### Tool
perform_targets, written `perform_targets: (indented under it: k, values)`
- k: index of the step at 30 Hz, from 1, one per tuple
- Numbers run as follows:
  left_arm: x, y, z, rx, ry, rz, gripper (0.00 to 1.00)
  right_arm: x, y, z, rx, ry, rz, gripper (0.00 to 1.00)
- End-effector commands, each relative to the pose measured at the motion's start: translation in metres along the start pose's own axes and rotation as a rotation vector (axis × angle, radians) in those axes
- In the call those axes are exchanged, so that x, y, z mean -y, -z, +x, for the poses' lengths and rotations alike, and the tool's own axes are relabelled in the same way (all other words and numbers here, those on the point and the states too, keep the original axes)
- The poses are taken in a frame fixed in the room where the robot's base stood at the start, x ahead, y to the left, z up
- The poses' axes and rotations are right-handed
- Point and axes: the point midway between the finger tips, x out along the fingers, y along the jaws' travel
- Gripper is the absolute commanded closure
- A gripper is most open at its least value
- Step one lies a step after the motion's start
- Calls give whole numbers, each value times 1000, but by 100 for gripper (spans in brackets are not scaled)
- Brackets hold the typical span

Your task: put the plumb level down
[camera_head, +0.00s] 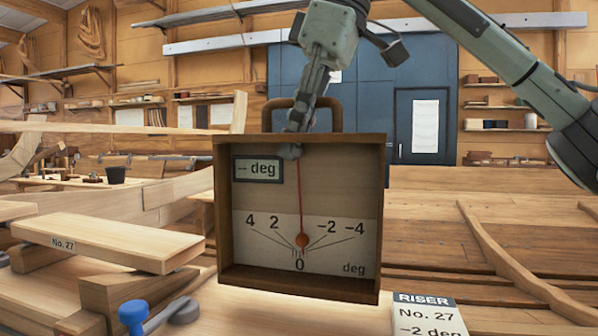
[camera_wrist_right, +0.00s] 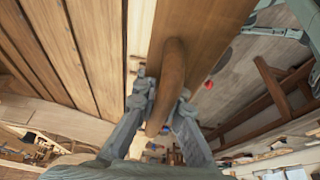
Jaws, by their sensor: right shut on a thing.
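The plumb level (camera_head: 345,200) is a brown wooden box in the middle of the head view. Its face has a scale marked 4, 2, 0, -2, -4 deg. An orange bob on a red line hangs close to the 0, and its small display reads "-- deg". My right gripper (camera_head: 295,125) is shut on the level's rounded top handle (camera_head: 333,107). The handle also shows between the fingers in the right wrist view (camera_wrist_right: 173,65). The box looks upright; I cannot tell whether its underside touches the wood below. My left gripper is not in view.
A plank marked No. 27 (camera_head: 110,238) lies on wooden blocks at left. A blue-knobbed clamp (camera_head: 133,315) stands at front left. A card reading RISER No. 27, -2 deg (camera_head: 430,316) is at front right. Hull planking (camera_head: 430,230) with a curved rib (camera_head: 505,260) fills the right.

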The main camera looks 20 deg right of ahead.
Motion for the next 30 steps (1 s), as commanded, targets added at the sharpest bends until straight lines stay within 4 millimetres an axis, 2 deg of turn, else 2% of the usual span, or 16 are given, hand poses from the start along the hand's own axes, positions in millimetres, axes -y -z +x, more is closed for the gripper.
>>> perform_targets:
  k: [4, 12, 23, 24, 28, 30]
  values:
    - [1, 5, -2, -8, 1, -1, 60, 1, -8, 5, -2, -2, 0, 100]
    - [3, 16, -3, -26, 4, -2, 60, 0, -19, 36, -2, -1, 0, 100]
    - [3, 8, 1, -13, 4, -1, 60, 1, -20, 41, -2, 1, -1, 100]
    - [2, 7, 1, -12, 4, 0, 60, 1, -20, 41, 0, 1, -1, 89]
    - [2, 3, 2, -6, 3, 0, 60, 1, -20, 41, 0, 0, -1, 73]
    - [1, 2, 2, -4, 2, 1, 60, 1, -20, 41, 0, 0, -1, 71]
